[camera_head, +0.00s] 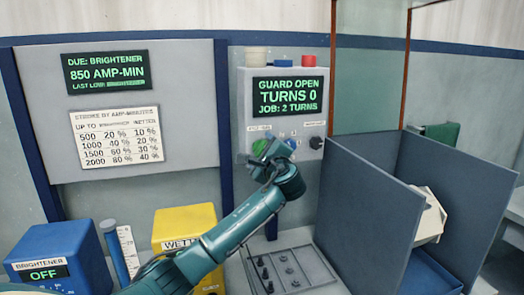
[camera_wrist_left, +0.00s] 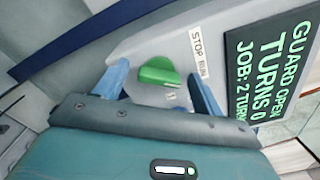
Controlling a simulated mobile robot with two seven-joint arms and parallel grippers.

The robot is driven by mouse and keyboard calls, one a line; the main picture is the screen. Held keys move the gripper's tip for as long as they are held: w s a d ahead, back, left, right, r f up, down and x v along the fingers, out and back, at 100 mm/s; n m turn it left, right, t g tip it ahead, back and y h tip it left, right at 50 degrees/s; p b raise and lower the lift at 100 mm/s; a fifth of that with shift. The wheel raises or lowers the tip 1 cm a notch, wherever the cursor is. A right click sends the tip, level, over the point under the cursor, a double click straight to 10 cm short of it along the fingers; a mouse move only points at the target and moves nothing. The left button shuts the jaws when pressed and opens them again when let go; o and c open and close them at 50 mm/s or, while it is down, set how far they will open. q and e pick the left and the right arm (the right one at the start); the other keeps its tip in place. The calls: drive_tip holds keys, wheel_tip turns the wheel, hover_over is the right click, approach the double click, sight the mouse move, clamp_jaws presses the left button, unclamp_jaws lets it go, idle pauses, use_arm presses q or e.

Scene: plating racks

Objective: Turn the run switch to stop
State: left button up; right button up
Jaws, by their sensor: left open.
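The run switch (camera_wrist_left: 159,71) is a green knob on the pale control box, beside a small label (camera_wrist_left: 199,53) reading STOP and RUN. In the head view the green knob (camera_head: 259,146) is partly hidden by my left gripper (camera_head: 268,154). In the left wrist view my left gripper (camera_wrist_left: 158,82) is open, with one blue finger on each side of the knob. I see gaps between fingers and knob; contact is not visible. I cannot tell which label word the knob points to. My right gripper is not in view.
The box's display (camera_head: 287,97) reads guard open, turns 0, job 2 turns. A black knob (camera_head: 316,142) sits right of the switch. A grey-walled bin (camera_head: 371,200) stands at right. Yellow (camera_head: 183,220) and blue (camera_head: 55,250) boxes stand at lower left.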

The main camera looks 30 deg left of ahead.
use_arm(q)
drive_tip(key=shift+c, duration=0.4)
drive_tip(key=c, duration=0.9)
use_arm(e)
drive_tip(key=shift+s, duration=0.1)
